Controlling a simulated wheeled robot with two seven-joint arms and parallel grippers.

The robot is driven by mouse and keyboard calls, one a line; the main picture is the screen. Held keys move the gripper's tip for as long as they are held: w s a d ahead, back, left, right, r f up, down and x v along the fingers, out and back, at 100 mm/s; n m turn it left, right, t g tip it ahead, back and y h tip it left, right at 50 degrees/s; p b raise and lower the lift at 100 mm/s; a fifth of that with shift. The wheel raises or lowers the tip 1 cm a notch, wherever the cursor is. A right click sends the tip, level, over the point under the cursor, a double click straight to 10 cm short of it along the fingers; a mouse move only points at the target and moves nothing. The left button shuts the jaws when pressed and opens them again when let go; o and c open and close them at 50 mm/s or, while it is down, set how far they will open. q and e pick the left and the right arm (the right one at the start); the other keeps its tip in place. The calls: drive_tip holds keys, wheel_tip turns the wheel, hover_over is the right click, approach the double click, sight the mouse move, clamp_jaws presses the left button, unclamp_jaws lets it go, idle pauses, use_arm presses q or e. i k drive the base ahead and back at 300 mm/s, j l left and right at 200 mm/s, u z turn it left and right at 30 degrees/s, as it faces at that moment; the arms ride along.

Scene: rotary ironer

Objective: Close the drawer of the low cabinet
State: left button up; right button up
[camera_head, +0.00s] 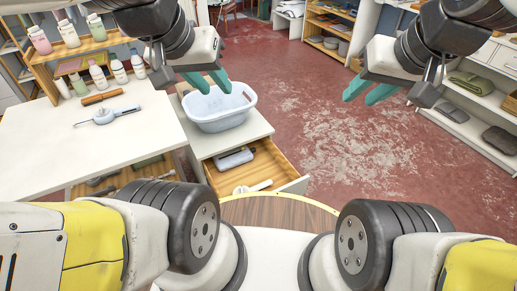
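The low cabinet (228,141) is pale grey and stands just right of the white table. Its drawer (275,165) is pulled out toward the lower right, with a pale front panel (294,186) and wooden inside. A grey-white object (234,158) and a white-handled item (252,187) lie in it. My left gripper (215,89) has teal fingers spread apart, empty, and appears in front of the basin, above the cabinet. My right gripper (358,100) is also open and empty, over the floor right of the cabinet. Neither appears to touch the drawer.
A pale blue basin (218,110) sits on the cabinet top. Shelves (480,95) line the right. The red worn floor (350,150) between is clear.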

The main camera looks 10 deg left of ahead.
sight(268, 163)
drive_tip(key=k+j+z, duration=0.15)
drive_tip(key=k+j, duration=0.25)
drive_tip(key=k+j+z, duration=0.2)
drive_tip(key=k+j, duration=0.15)
drive_tip(key=k, duration=0.2)
